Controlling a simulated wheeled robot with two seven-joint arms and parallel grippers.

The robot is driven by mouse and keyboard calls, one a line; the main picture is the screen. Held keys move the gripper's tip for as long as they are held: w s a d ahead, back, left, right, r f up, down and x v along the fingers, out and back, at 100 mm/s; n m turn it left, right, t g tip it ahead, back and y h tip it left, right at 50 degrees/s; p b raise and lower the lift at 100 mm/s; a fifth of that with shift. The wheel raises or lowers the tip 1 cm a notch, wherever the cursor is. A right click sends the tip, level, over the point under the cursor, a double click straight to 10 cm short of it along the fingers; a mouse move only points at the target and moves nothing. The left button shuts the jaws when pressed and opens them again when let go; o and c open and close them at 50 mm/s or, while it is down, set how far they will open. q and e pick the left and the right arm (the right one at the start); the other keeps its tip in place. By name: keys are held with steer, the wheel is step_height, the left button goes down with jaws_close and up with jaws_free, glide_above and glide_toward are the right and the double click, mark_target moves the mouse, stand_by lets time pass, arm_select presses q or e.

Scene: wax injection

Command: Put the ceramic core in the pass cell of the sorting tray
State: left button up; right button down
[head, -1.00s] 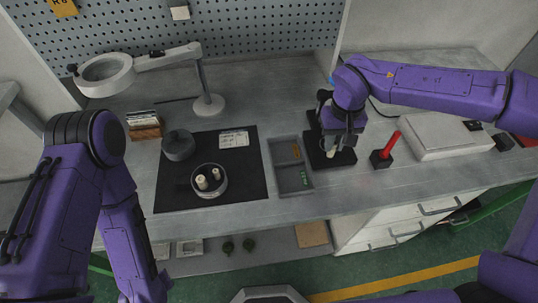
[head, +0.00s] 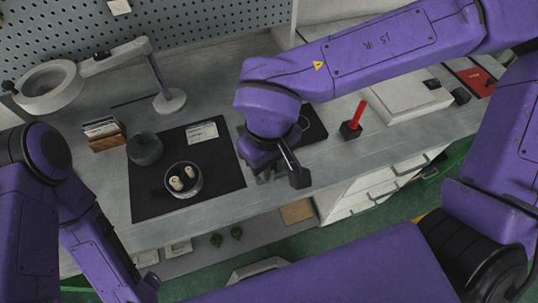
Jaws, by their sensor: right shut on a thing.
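My right gripper (head: 268,174) points down over the place of the sorting tray, right of the black mat. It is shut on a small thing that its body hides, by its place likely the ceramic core. The tray is almost wholly covered by my right arm and gripper, so I cannot tell its cells or the height of the gripper above them. Two cream ceramic pieces (head: 176,183) stand in a round dish (head: 183,193) on the mat. My left arm is at the left edge; its gripper is out of view.
The black mat (head: 150,202) also bears a dark grey round pot (head: 145,149) and a white label card (head: 202,133). A black plate (head: 313,125) and a red-handled tool (head: 355,118) are right of my gripper. A magnifier lamp (head: 48,86) stands at back left.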

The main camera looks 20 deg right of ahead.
steer(key=w+d+f, duration=0.1)
steer(key=w+f, duration=0.1)
steer(key=w, duration=0.1)
steer(key=w+f, duration=0.2)
steer(key=f, duration=0.1)
steer(key=w+d+f, duration=0.1)
steer(key=w+f, duration=0.1)
steer(key=w, duration=0.1)
steer(key=shift+w+d+f, duration=0.2)
steer(key=shift+w+d, duration=0.1)
steer(key=shift+w, duration=0.05)
steer(key=f, duration=0.3)
steer(key=shift+w+f, duration=0.3)
steer(key=shift+f, duration=0.05)
steer(key=shift+s, duration=0.1)
steer(key=c, duration=1)
jaws_free()
steer(key=shift+f, duration=0.15)
step_height(320, 180, up, 12)
steer(key=shift+r+p, duration=0.25)
steer(key=shift+p, duration=0.2)
